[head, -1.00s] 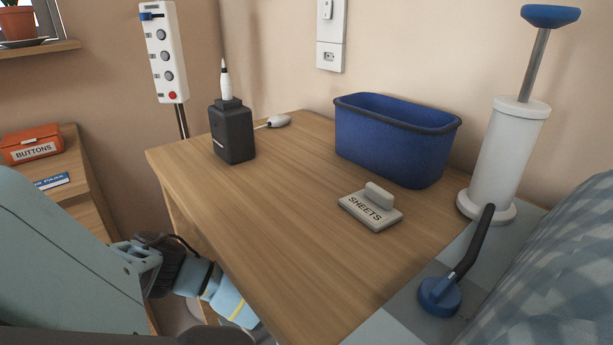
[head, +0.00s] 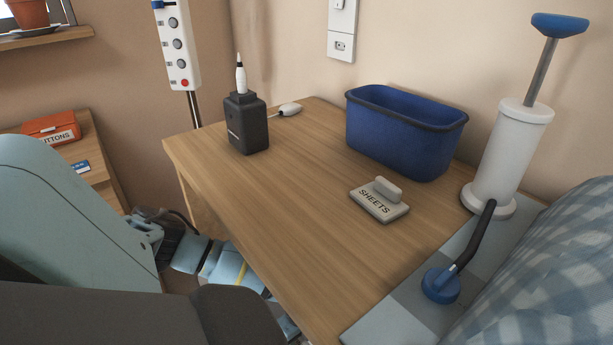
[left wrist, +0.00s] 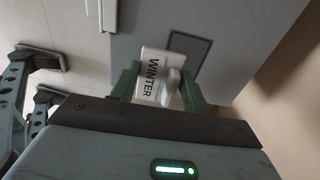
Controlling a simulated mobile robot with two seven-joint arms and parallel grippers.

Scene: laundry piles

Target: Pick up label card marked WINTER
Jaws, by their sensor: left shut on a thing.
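The label card marked WINTER (left wrist: 150,75) is a white plate with black letters and a raised grip. In the left wrist view it sits between the green fingers of my left gripper (left wrist: 160,88), which is shut on it. In the head view my left arm comes in from the left and passes below the table edge; the gripper and the WINTER card are hidden there. A similar card marked SHEETS (head: 372,205) lies on the wooden table (head: 270,190). My right gripper is not in view.
A blue bin (head: 400,140) and a black box with a white pen-like tool (head: 247,130) stand on the table. A white cylinder with a blue handle (head: 497,165) and a blue-based black lever (head: 440,284) are at the right. The table's left and front middle is clear.

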